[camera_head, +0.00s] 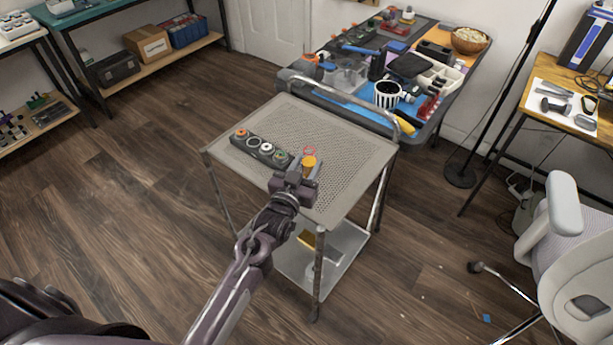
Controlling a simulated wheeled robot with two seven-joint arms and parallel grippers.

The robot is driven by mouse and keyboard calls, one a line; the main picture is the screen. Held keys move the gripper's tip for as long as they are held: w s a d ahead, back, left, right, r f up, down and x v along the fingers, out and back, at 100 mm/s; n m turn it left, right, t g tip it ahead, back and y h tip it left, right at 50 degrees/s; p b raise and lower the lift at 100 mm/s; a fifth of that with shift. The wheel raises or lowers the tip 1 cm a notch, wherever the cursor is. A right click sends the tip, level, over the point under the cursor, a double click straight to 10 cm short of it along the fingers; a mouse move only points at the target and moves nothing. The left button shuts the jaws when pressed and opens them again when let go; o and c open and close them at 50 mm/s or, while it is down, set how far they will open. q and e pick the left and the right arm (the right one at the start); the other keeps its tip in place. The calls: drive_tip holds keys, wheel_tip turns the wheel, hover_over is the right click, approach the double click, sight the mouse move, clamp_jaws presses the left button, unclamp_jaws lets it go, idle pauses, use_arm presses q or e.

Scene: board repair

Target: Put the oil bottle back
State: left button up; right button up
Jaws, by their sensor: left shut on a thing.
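My left gripper (295,181) reaches over the front right part of the grey perforated cart top (340,150). It is shut on a small amber bottle (309,163), which looks like the oil bottle. The gripper hides part of the bottle, and I cannot tell whether the bottle touches the cart top. A dark strip-shaped holder (266,152) with several round items in it lies on the cart just left of and beyond the gripper. A thin red-orange ring shape shows just behind the bottle. My right gripper is not in view.
The right and back parts of the cart top are bare. Behind the cart stands a crowded workbench (362,104) with a striped cup (388,94), tools and a wicker bowl (470,40). An office chair (575,240) stands at the right, shelves at the left.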

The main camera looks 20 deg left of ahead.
sight(306, 177)
use_arm(q)
drive_tip(key=shift+f, duration=1.95)
drive_tip(key=shift+f, duration=0.1)
drive_tip(key=o, duration=1)
drive_tip(key=shift+f, duration=0.1)
drive_tip(key=shift+r, duration=0.3)
drive_tip(key=shift+s+a+f+b, duration=0.1)
drive_tip(key=shift+s+a, duration=0.1)
drive_tip(key=shift+s, duration=1.8)
drive_tip(key=shift+s+a+r+b, duration=0.1)
drive_tip(key=shift+s+a, duration=0.05)
drive_tip(key=shift+s, duration=1.9)
drive_tip(key=shift+s+a+f+b, duration=0.1)
drive_tip(key=shift+s+a, duration=0.1)
drive_tip(key=shift+s, duration=1.8)
